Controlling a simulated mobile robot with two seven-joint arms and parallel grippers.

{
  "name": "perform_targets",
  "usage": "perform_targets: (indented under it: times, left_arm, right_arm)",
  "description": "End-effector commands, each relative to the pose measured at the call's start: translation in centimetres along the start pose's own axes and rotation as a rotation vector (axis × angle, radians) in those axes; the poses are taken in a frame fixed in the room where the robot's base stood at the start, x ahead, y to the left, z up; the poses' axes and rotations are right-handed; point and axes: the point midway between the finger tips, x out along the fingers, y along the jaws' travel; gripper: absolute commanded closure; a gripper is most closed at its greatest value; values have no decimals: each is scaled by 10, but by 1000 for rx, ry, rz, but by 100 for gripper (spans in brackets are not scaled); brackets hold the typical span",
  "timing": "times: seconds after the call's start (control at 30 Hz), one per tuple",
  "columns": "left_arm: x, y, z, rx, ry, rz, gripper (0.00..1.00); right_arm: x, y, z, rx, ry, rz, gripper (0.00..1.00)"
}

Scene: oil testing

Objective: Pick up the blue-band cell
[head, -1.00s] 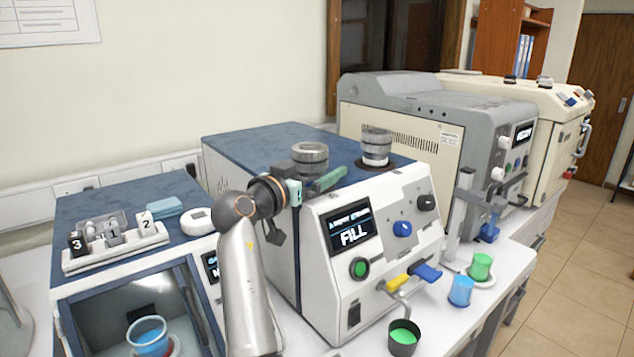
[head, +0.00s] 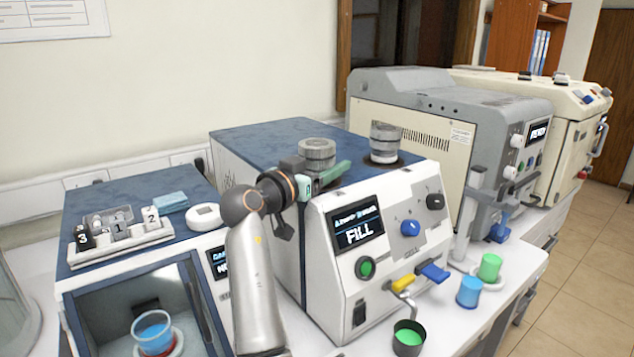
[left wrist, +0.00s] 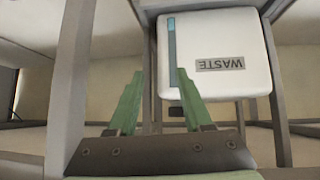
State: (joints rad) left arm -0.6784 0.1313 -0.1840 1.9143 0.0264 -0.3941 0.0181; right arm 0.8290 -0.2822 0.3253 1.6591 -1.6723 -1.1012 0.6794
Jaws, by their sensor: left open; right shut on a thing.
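My right gripper (head: 322,177) is shut on a grey ribbed cylinder (head: 317,154), at the top left of the machine marked FILL. A similar grey cylinder (head: 384,143) stands upright in a dark ring on that machine's top. I cannot make out a blue band on either one. A blue cup (head: 155,334) sits on a red base inside the open-fronted chamber at lower left. My left gripper (left wrist: 158,74) shows only in the left wrist view, open and empty, with a white WASTE box (left wrist: 220,55) beyond its fingers.
The FILL machine (head: 400,282) fills the middle. A tray (head: 120,247) with numbered blocks lies on the chamber's top, beside a blue pad (head: 172,202) and a white disc (head: 203,216).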

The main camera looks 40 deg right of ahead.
Motion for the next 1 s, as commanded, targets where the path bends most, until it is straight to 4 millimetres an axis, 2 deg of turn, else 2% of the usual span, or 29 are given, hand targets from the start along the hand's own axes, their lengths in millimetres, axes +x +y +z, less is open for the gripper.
perform_targets:
  times: [0.07,0.43,0.8,0.87,1.0]
  left_arm:
    - [0,0,0,0,0,0,50]
    - [0,0,0,0,0,0,50]
    - [0,0,0,0,-1,0,50]
    - [0,0,1,0,-1,0,50]
    - [2,0,2,0,-1,0,50]
  right_arm:
    - [0,0,0,0,0,0,57]
    - [0,0,0,0,0,0,99]
    - [0,0,-5,3,5,0,100]
    - [0,0,-10,6,5,0,100]
    - [0,0,-34,9,6,-1,100]
